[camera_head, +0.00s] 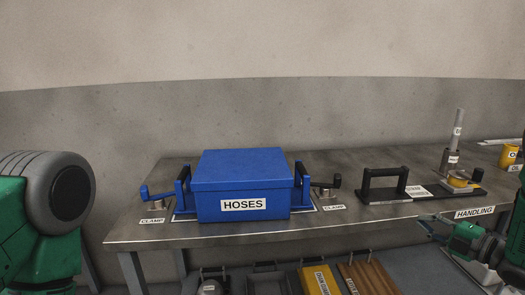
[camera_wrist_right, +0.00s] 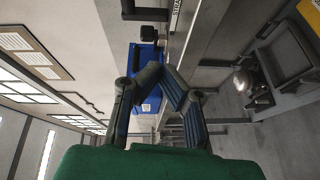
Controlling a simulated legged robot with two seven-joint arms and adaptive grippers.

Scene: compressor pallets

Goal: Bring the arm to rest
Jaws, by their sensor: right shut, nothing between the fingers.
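My right gripper (camera_head: 428,230) is at the right side of the head view, beside the table's front edge near the "HANDLING" label. It is shut and empty. In the right wrist view its two dark fingers (camera_wrist_right: 158,72) meet in front of the green wrist, with nothing between them. The blue box marked "HOSES" (camera_head: 243,172) stands on the table to the left of this gripper, well apart from it. It also shows behind the fingers in the wrist view (camera_wrist_right: 150,100). My left gripper is out of view; only the green and grey of my left arm shows.
The grey table (camera_head: 130,228) carries blue clamps on both sides of the box. A black handled carrier (camera_head: 383,185) and a stand with a grey post (camera_head: 453,140) are on the right. Trays and a yellow case (camera_head: 318,281) lie below the front edge.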

